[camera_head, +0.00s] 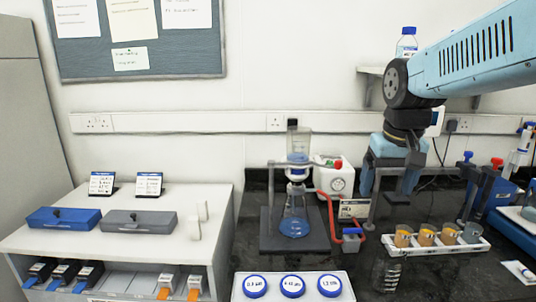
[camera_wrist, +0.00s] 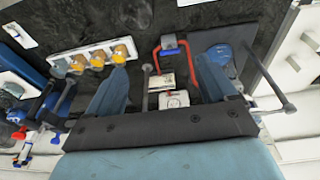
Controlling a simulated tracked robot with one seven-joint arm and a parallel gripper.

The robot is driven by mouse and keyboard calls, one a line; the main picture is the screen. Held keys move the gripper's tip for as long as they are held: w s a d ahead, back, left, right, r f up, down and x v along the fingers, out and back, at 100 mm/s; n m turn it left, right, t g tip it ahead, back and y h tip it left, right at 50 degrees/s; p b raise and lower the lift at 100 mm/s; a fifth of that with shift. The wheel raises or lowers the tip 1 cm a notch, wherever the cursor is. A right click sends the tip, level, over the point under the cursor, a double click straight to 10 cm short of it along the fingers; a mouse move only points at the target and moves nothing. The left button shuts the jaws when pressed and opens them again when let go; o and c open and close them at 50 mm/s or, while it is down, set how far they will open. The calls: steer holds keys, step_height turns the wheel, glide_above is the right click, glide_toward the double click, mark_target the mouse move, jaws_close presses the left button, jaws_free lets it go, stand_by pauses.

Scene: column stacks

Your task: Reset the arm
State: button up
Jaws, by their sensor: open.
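My arm comes in from the upper right in the head view. My gripper (camera_head: 389,190) points down over the back of the dark bench, near the red and white device. In the wrist view my gripper (camera_wrist: 162,90) shows two blue fingers spread wide apart with nothing between them but the bench and items beyond. It is open and empty. I cannot tell its exact height above the bench.
A flask and funnel set (camera_head: 296,190) stands left of my gripper. A white rack with several cups (camera_head: 436,246) is at right. White tray with blue-lidded jars (camera_head: 292,287) is in front. A shelf bottle (camera_head: 406,42) stands near my arm. A white cabinet (camera_head: 75,240) is left.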

steer(key=s+t, duration=0.3)
steer(key=s, duration=0.5)
steer(key=shift+a+f, duration=0.4)
steer(key=shift+a, duration=0.05)
